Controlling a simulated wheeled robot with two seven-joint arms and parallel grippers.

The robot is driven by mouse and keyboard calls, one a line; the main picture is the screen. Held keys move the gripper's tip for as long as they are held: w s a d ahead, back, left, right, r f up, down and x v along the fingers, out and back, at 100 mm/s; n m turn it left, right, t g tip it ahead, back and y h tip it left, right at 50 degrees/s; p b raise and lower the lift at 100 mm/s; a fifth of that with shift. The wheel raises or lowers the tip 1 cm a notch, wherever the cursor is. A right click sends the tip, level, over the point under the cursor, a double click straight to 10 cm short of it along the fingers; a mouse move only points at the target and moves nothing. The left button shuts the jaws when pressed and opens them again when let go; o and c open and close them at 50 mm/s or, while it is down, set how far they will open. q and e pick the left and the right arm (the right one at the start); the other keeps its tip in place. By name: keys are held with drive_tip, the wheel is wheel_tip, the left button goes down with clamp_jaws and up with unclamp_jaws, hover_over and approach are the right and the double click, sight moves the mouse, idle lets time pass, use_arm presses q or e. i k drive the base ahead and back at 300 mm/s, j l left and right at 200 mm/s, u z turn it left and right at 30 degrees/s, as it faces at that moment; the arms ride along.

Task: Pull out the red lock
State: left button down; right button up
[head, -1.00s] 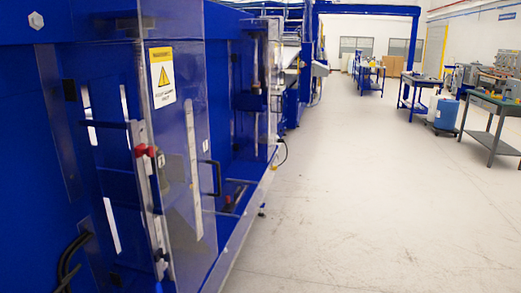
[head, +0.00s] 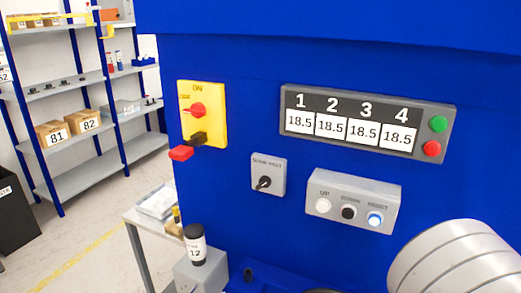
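The red lock (head: 181,153) sticks out to the lower left of a black piece (head: 197,139) on the yellow switch panel (head: 214,128). The panel is fixed to the left part of the blue machine face, and a red rotary knob (head: 197,110) sits above the lock under the word ON. Neither of my grippers shows. A pale banded arm link of mine comes in at the lower right, apart from the lock.
Right of the switch are a selector box (head: 268,174), a display panel (head: 366,121) reading 18.5 four times, and a button box (head: 351,200). A small table (head: 140,219) and a dark bottle marked 12 (head: 195,245) stand below. Shelves (head: 75,142) with boxes are at left.

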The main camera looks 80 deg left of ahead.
sight(181, 153)
drive_tip(key=j+u, duration=0.2)
drive_tip(key=u, duration=3.1)
drive_tip(key=j+u, duration=0.1)
drive_tip(key=i+j+z, duration=0.15)
drive_tip(key=j+z, duration=0.3)
drive_tip(key=j, duration=0.7)
drive_tip(key=j+z, duration=0.5)
drive_tip(key=j, duration=0.65)
